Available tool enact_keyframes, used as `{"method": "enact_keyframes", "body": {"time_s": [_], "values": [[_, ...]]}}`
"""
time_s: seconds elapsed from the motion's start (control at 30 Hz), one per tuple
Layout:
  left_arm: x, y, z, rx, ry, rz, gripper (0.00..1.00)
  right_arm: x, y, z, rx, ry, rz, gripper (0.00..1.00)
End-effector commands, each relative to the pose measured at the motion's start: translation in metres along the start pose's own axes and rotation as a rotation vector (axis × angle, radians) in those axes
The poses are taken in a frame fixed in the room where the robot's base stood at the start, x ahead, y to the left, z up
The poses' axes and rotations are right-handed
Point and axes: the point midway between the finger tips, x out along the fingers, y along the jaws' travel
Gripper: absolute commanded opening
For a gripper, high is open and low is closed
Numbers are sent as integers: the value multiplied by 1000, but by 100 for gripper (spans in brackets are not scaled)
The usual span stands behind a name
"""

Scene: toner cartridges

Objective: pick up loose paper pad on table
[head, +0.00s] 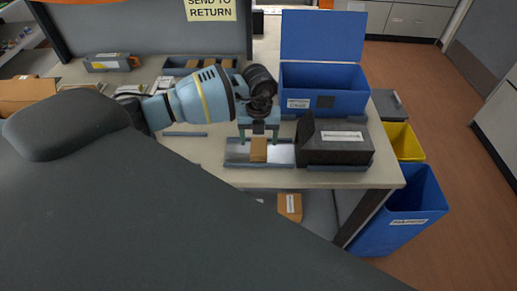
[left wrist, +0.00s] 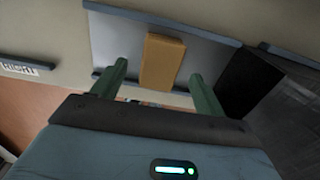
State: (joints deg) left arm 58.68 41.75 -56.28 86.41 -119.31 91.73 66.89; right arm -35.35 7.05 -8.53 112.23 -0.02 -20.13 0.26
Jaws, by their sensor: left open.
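A tan block that looks like the paper pad (head: 259,150) lies on a shiny grey tray (head: 284,154) near the table's front edge. My left gripper (head: 258,138) points down over it, fingers apart. In the left wrist view the pad (left wrist: 162,61) appears between the two green fingertips of the open gripper (left wrist: 160,82), with a gap on each side. I see no contact between fingers and pad. My right gripper is not in view.
A black toner box (head: 336,143) stands just right of the tray. Behind it is an open blue bin (head: 325,90) with its lid raised. A blue bin (head: 405,215) and a yellow bin (head: 404,142) stand right of the table. A tan box (head: 290,206) sits below the tabletop.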

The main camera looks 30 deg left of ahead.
Motion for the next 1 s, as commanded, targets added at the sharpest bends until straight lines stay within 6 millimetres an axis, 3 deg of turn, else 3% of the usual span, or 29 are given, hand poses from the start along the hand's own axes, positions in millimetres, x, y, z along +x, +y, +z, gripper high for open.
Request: {"method": "enact_keyframes", "body": {"time_s": [0.23,0.57,0.9,1.0], "values": [[33,0,-2,1,1,0,73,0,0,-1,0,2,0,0],[37,0,-2,1,-1,-1,71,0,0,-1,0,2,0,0],[37,0,-2,1,-1,-1,27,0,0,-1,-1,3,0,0],[37,0,-2,1,-1,-1,25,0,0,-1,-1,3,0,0]]}}
